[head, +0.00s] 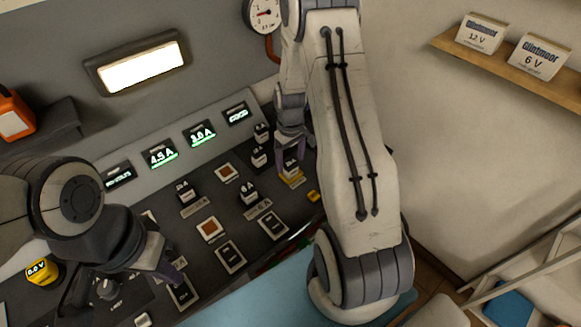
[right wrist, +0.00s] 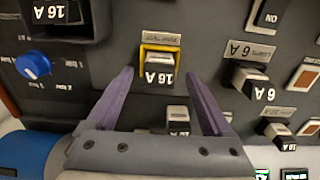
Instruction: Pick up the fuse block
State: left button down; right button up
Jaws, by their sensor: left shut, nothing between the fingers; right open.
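A dark block marked 16 A, with a light grey top, stands in a yellow frame (right wrist: 146,48) on the grey panel; I take this as the fuse block (right wrist: 160,72). It also shows in the head view (head: 290,168), partly under my right gripper (head: 292,146). In the right wrist view my right gripper (right wrist: 160,76) is open, its purple fingers on either side of the block in the picture, with visible gaps. I cannot tell how far above the panel the fingertips are. My left gripper (head: 172,268) is shut and empty over the panel's lower left.
Similar blocks stand nearby, one marked 6 A (right wrist: 250,80) and another 16 A (right wrist: 58,10). A blue knob (right wrist: 33,66) is on the panel. Lit displays (head: 161,154) line the panel's back. A wall shelf (head: 510,68) at the right holds two boxes.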

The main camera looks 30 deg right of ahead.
aim_at(291, 162)
jog(key=shift+d+f, duration=0.1)
jog(key=shift+f, duration=1.45)
grip_shut()
jog(key=shift+r, duration=0.2)
